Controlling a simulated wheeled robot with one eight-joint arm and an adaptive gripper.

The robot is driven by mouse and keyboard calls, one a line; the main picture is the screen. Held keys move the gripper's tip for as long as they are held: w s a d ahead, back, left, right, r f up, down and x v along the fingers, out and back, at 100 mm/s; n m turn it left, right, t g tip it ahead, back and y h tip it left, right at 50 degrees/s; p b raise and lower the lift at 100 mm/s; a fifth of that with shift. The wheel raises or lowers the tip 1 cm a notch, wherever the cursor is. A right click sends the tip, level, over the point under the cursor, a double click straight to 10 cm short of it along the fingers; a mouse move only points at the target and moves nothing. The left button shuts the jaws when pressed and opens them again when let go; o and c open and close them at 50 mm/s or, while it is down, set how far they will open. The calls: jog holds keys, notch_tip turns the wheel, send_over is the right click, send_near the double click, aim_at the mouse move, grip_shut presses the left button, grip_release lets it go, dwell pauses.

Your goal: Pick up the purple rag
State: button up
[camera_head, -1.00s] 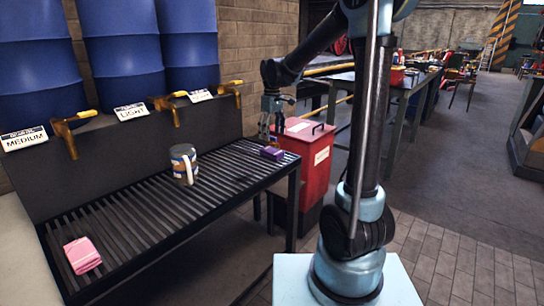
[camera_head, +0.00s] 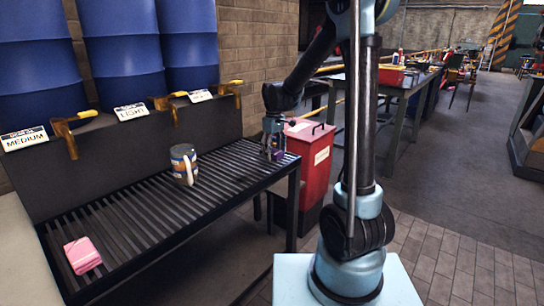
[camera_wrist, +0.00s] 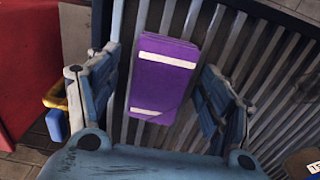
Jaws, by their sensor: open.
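The purple rag (camera_wrist: 160,85) is a folded block with two pale stripes. It lies on the slatted metal rack (camera_head: 110,225), near its right end. In the wrist view it sits between the two spread fingers of my gripper (camera_wrist: 165,95), with a gap on each side. In the head view my gripper (camera_head: 273,150) is lowered over the rag, and only a small purple part (camera_head: 279,155) shows behind the fingers. The gripper is open and holds nothing.
A pink rag (camera_head: 82,255) lies at the rack's near left. A mug-like can with a white handle (camera_head: 184,163) stands mid-rack. Taps (camera_head: 75,130) jut out above the rack. A red bin (camera_head: 315,165) stands right of the rack; its red side also shows in the wrist view (camera_wrist: 25,70).

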aim_at(274, 151)
jog(key=c, duration=1.2)
jog(key=shift+c, duration=0.2)
notch_tip(274, 151, up, 10)
